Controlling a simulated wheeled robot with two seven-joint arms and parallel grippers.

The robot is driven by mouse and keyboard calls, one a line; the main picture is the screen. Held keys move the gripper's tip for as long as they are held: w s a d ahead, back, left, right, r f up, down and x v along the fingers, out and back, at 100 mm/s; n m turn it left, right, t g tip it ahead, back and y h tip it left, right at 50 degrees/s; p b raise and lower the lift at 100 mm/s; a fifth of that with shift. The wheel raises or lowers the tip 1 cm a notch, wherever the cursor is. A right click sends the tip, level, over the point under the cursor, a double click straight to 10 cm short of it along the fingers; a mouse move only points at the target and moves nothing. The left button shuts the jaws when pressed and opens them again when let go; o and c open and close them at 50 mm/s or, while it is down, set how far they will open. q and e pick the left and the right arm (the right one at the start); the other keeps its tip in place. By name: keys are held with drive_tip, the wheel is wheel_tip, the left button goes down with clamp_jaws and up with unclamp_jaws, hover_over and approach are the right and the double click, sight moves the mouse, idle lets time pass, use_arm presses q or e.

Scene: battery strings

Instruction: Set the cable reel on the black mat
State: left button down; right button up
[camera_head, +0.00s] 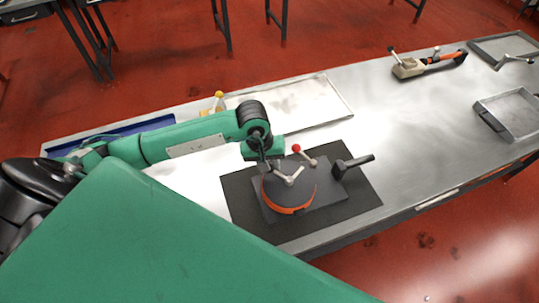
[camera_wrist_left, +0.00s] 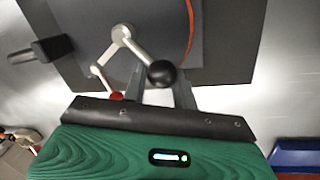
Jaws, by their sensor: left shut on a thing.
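The cable reel (camera_head: 289,208) is a dark disc with an orange rim and a pale crank on top. It is over the black mat (camera_head: 239,205), with a dark grey square plate under it; I cannot tell whether there is a gap beneath. My left gripper (camera_head: 275,168) is above the reel's far side, shut on its crank. In the left wrist view the crank's black knob (camera_wrist_left: 162,73) is between the fingers, and part of the disc (camera_wrist_left: 165,25) shows. The arm hides some of the reel's far edge. My right gripper is out of view.
A metal tray (camera_head: 335,92) lies behind, a blue tray (camera_head: 150,127) at left. An orange-and-beige tool (camera_head: 428,65) and a grey tray (camera_head: 512,118) are at right. Bare bench lies between.

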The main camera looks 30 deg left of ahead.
use_arm(q)
drive_tip(key=shift+f, duration=0.15)
drive_tip(key=c, duration=1.5)
unclamp_jaws()
drive_tip(key=shift+s+f, duration=0.1)
drive_tip(key=shift+c, duration=0.2)
drive_tip(key=o, duration=0.4)
drive_tip(key=shift+o, duration=0.2)
drive_tip(key=shift+r+b, duration=0.3)
drive_tip(key=shift+r, duration=0.1)
drive_tip(key=w+b+v, duration=0.1)
drive_tip(key=b+v, duration=0.2)
drive_tip(key=v, duration=0.8)
drive_tip(key=shift+s+r+b, duration=0.15)
drive_tip(key=shift+s+b, duration=0.15)
drive_tip(key=shift+s, duration=0.15)
